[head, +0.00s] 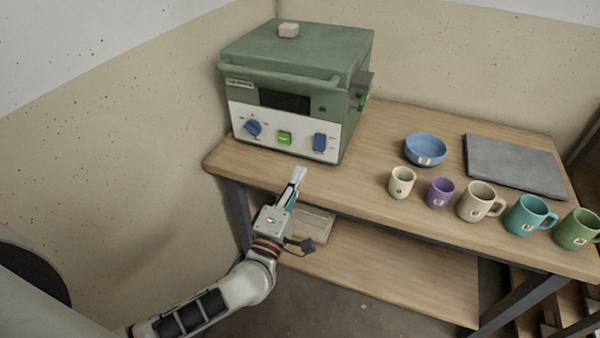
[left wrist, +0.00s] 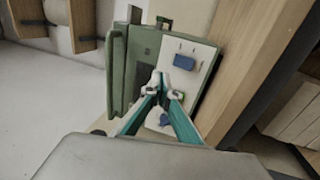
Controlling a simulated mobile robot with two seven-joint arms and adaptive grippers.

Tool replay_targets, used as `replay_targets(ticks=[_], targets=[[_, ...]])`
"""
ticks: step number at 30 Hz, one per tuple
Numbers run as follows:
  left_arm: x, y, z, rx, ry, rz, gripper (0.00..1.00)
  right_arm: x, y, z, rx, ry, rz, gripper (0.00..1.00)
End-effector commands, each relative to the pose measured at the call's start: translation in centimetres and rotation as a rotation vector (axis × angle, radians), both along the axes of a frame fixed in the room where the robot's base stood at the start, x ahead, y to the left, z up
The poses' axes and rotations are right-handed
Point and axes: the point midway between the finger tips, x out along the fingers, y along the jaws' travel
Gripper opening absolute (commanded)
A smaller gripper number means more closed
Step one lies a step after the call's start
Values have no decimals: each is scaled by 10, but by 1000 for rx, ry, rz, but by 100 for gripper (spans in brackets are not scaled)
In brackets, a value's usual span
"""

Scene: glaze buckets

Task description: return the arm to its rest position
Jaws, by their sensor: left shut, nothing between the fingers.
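My left gripper (head: 297,183) is shut and empty. In the head view it is in front of the table's front edge, below the green kiln-like box (head: 290,75). In the left wrist view its closed fingertips (left wrist: 160,82) overlap the box's white control panel (left wrist: 188,70). I see no contact with the box. My left arm (head: 225,290) reaches in from the bottom left. My right gripper is not in view.
The wooden table (head: 375,130) holds a blue bowl (head: 426,150), a grey slab (head: 515,165), a purple cup (head: 440,193), a teal mug (head: 530,215) and other mugs. A lower shelf (head: 390,275) lies under the tabletop.

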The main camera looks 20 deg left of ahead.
Motion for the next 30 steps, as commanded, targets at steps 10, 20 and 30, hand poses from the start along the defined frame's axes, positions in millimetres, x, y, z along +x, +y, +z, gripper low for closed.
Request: replay_targets(ticks=[10, 20, 30], targets=[[0, 0, 0, 0, -1, -1, 0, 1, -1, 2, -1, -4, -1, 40], [-35, -61, 27, 348, -99, -173, 0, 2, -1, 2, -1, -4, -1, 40], [-91, -111, -12, 1060, -110, -374, 0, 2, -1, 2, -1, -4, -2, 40]])
